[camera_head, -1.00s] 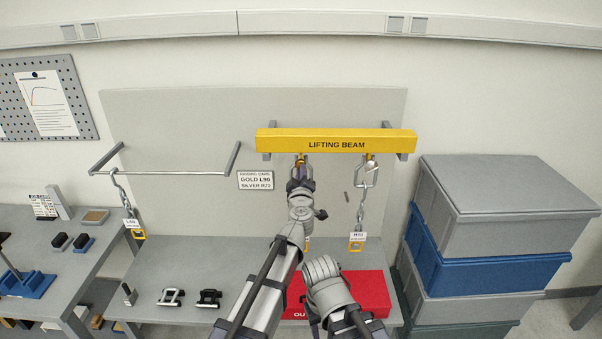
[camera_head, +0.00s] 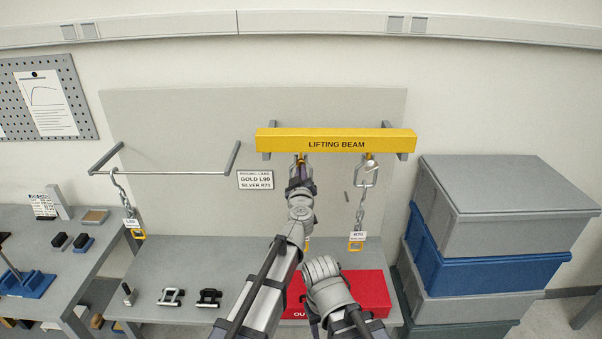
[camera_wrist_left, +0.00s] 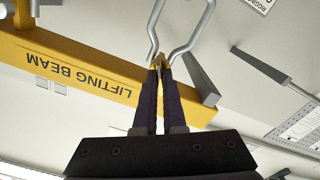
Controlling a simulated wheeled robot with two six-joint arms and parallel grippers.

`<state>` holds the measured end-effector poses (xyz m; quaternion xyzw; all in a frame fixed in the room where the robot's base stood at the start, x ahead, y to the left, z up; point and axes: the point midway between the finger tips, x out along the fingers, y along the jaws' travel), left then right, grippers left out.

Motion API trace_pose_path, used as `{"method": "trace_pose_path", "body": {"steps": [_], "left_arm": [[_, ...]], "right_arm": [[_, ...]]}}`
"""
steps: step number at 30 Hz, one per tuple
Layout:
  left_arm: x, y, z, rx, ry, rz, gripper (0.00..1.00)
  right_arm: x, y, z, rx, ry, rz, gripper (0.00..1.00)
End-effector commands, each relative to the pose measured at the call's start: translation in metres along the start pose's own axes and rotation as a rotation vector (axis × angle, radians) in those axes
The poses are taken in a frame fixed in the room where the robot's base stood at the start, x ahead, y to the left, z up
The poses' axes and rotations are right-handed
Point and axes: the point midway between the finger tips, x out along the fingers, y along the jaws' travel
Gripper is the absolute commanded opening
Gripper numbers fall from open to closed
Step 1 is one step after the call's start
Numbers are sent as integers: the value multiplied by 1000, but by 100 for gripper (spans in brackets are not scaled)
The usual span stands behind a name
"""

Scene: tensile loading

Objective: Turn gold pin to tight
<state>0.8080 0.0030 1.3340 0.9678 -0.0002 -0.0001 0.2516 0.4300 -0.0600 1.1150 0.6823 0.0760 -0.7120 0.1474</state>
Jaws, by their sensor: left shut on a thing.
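The yellow lifting beam (camera_head: 336,142) is fixed on the grey back panel. My left gripper (camera_head: 300,167) is raised to the shackle under its left end. In the left wrist view my left gripper (camera_wrist_left: 157,62) is shut, with the gold pin (camera_wrist_left: 154,54) between its fingertips at the open end of the grey shackle (camera_wrist_left: 184,42). The fingers hide part of the pin, so I cannot tell how far it is screwed in. In the head view the gripper covers most of this shackle. My right gripper does not show; only the right arm's links do.
A second shackle (camera_head: 364,172) with a chain and an R70 tag (camera_head: 357,236) hangs to the right. An L-tagged chain (camera_head: 122,195) hangs from the left rail. The rigging card (camera_head: 256,180) reads gold L90, silver R70. A red box (camera_head: 372,291) sits on the bench, stacked crates (camera_head: 490,240) at right.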

Motion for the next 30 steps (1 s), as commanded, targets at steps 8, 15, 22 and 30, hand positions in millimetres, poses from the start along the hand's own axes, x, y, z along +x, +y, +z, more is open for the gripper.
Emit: {"method": "trace_pose_path", "body": {"steps": [8,15,22,30], "left_arm": [[-2,0,1,0,-1,0,10],[-1,0,0,0,0,0,37],[0,0,0,0,0,0,38],[-12,-7,-4,0,0,0,38]], "right_arm": [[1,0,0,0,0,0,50],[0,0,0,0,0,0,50],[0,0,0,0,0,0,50],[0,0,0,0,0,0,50]]}}
